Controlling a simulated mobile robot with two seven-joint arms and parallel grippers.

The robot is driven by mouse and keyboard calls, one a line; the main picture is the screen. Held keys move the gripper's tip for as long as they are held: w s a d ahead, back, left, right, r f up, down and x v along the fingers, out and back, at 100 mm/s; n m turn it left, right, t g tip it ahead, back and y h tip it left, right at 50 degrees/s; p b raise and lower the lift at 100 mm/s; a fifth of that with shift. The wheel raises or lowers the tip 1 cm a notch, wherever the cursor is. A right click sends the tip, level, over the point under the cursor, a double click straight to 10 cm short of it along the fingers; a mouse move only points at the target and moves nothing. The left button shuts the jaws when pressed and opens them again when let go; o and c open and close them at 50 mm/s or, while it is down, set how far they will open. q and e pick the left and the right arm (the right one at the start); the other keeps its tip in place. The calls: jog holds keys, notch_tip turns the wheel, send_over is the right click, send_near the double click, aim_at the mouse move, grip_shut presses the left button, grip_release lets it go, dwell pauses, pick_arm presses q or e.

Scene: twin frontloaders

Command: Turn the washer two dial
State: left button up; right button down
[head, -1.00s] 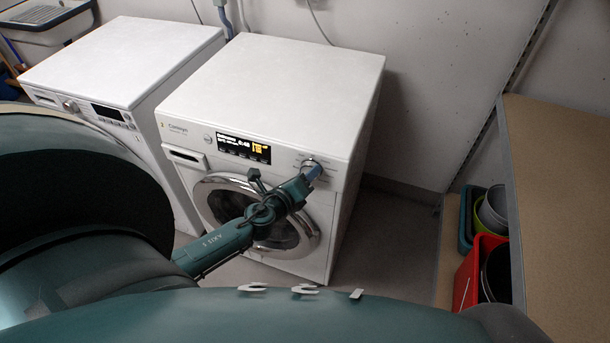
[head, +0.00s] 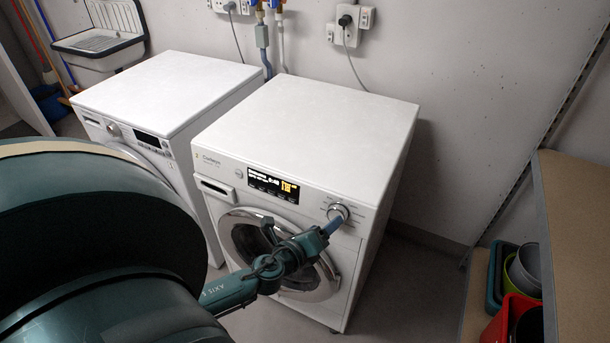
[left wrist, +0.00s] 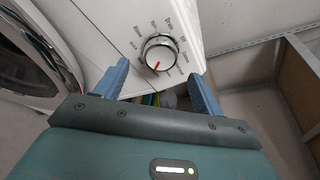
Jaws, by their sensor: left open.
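The front-loading washer on the right (head: 305,120) is white, with a lit display and a round door. Its chrome-ringed dial (head: 338,211) is at the right end of the control panel. In the left wrist view the dial (left wrist: 161,56) has a white face and a red mark pointing to the lower left. My left gripper (head: 334,226) is at the dial in the head view, partly covering it. In the left wrist view its two blue fingers (left wrist: 160,77) are spread and empty, with the dial between and just beyond their tips. Contact cannot be told. My right gripper is not in view.
A second white washer (head: 165,90) stands close on the left. A sink (head: 100,40) is at the back left. A wooden-topped unit (head: 575,210) and colored tubs (head: 515,290) are on the right. Floor shows between the washer and that unit.

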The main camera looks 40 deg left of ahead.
pick_arm(q)
jog(key=b+v, duration=0.1)
jog(key=v, duration=0.7)
jog(key=shift+s, duration=0.3)
jog(key=shift+r, duration=0.1)
